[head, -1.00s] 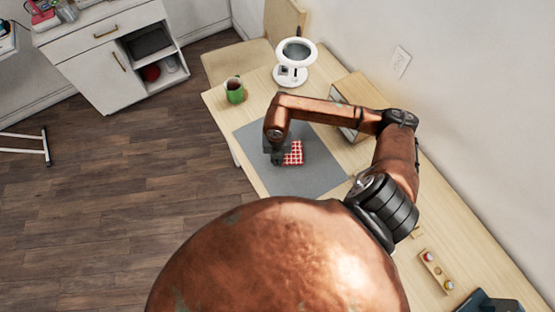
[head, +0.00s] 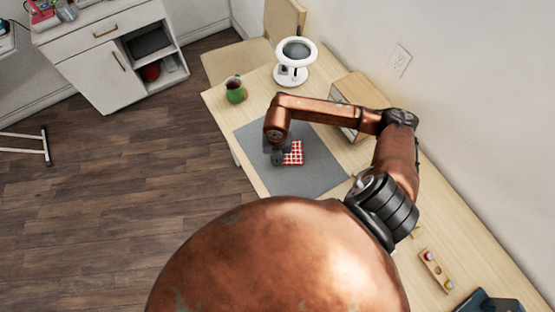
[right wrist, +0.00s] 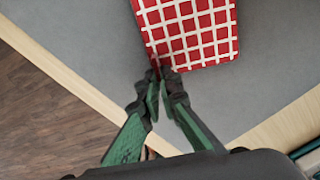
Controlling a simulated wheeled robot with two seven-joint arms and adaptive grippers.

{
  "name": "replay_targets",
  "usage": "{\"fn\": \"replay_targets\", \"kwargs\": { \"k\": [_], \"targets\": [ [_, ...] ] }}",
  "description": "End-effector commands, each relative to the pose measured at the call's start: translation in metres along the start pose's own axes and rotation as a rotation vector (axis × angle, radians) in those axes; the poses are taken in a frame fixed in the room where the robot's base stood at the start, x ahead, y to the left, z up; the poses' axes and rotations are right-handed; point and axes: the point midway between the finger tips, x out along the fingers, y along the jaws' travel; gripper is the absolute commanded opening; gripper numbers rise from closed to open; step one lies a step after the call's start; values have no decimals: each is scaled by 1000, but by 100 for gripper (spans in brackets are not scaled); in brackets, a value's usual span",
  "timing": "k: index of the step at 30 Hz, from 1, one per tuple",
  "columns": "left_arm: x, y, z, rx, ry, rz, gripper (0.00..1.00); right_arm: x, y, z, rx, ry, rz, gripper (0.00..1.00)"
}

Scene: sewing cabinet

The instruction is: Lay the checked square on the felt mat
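The red-and-white checked square (head: 293,152) lies on the grey felt mat (head: 300,180), on the wooden table. In the right wrist view the square (right wrist: 190,30) looks flat, and the mat (right wrist: 80,40) shows around it. My right gripper (head: 277,158) is low over the mat at the square's left side. In the right wrist view its fingertips (right wrist: 161,72) are close together at the square's near corner. I cannot tell whether they pinch that corner or stand just apart from it. One finger is blurred. My left gripper is not in view.
A green mug (head: 234,90) and a white round-topped device (head: 293,65) stand on the table behind the mat. A wooden box (head: 358,92) is against the wall, partly behind my arm. A small wooden strip with round pieces (head: 436,271) lies at the front right.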

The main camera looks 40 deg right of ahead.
Motion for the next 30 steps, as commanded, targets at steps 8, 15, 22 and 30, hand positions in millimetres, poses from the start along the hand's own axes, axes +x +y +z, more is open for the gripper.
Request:
{"fn": "replay_targets", "kwargs": {
  "k": [8,15,22,30],
  "targets": [
    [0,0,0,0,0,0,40,0,0,0,0,0,0,0],
    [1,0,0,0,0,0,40,3,0,0,0,0,-1,0],
    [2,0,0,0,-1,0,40,4,0,0,0,0,0,0],
    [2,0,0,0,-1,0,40,4,0,0,0,0,0,6]
  ]
}}
